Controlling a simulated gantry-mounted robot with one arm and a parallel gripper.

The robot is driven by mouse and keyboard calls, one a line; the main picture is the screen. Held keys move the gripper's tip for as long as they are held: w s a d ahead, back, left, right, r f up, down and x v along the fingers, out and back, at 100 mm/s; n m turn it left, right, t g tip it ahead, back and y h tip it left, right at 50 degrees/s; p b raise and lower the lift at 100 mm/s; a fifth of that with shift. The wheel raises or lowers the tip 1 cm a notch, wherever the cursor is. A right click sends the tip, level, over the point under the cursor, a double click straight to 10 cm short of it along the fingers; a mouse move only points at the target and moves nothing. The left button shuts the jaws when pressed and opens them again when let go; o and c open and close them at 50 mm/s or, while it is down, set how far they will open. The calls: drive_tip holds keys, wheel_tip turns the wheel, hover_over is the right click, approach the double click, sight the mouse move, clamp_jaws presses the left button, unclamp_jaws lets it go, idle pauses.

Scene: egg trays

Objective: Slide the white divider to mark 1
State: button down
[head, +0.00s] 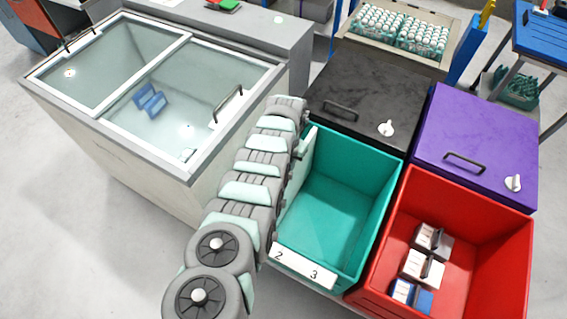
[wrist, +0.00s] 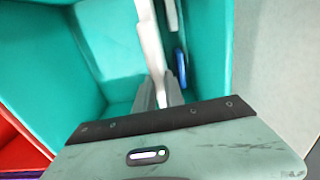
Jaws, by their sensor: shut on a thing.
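The white divider (head: 298,183) stands upright inside the teal bin (head: 385,190), near its left wall in the head view. In the wrist view the divider (wrist: 149,35) runs away from my gripper (wrist: 157,92), whose grey fingers are shut on its near edge. In the head view my arm covers the gripper and the bin's left front corner. The white scale strip (head: 303,271) on the bin's front rim shows marks 2 and 3. Mark 1 does not show; my arm covers that end of the strip.
The larger compartment right of the divider looks empty. A blue thing (wrist: 180,68) lies beyond the divider in the wrist view. A red bin (head: 485,258) with several boxes stands to the right. A glass-topped chest (head: 105,130) stands to the left; a black lid (head: 360,85) lies behind.

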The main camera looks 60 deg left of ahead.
drive_tip(key=shift+s+a, duration=0.1)
drive_tip(key=c, duration=1.4)
unclamp_jaws()
drive_tip(key=shift+a, duration=0.15)
drive_tip(key=shift+c, duration=0.2)
wheel_tip(320, 180, up, 9)
drive_tip(key=p, duration=0.6)
drive_tip(key=shift+r+p, duration=0.3)
drive_tip(key=shift+r, duration=0.6)
